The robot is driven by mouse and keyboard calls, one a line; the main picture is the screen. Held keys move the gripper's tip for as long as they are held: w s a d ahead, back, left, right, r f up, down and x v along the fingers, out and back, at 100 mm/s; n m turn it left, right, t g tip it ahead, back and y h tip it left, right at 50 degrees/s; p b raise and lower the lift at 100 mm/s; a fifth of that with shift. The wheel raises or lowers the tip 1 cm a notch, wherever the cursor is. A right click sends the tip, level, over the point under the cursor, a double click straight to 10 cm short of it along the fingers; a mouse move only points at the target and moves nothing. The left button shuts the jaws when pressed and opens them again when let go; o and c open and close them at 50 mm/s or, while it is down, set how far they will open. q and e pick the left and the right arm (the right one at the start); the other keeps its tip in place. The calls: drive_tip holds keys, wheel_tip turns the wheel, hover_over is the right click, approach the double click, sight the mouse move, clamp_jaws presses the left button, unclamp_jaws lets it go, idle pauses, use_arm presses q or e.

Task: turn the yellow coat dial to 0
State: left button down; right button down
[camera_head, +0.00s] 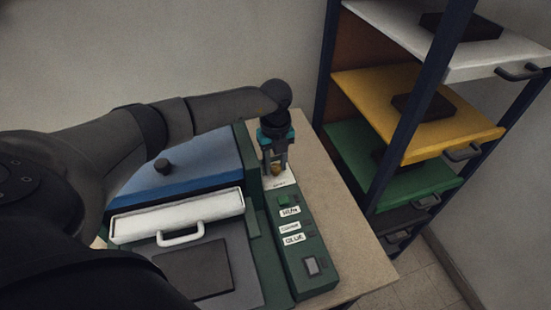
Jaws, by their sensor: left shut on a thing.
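The yellow coat dial (277,172) is a small yellowish knob at the far end of the green control panel (306,251). My left gripper (276,168) reaches in from the left and points down over it. Its two fingers are shut on the dial, one on each side. A white plate with markings lies around the dial, partly hidden by the fingers. The markings are too small to read, so the dial's setting cannot be told. My right gripper is not in view.
The panel also carries a green button (284,200), white labels and a grey switch (312,265). Left of it is a machine with a blue lid (185,170) and white handle (181,237). Bare tabletop (340,220) lies right, then a rack with coloured shelves (420,110).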

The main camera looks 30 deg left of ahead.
sight(275, 167)
use_arm(q)
drive_tip(key=n+p, duration=0.1)
drive_tip(key=n, duration=0.1)
drive_tip(key=n+p, duration=0.2)
drive_tip(key=n, duration=0.1)
drive_tip(key=shift+r+n+p, duration=0.2)
drive_tip(key=shift+n+p, duration=0.1)
drive_tip(key=n+p, duration=0.3)
drive_tip(key=n, duration=0.2)
drive_tip(key=shift+f, duration=0.1)
idle(0.4)
drive_tip(key=c, duration=0.5)
unclamp_jaws()
drive_tip(key=shift+f, duration=0.1)
wheel_tip(275, 167, up, 15)
drive_tip(key=shift+p, duration=0.45)
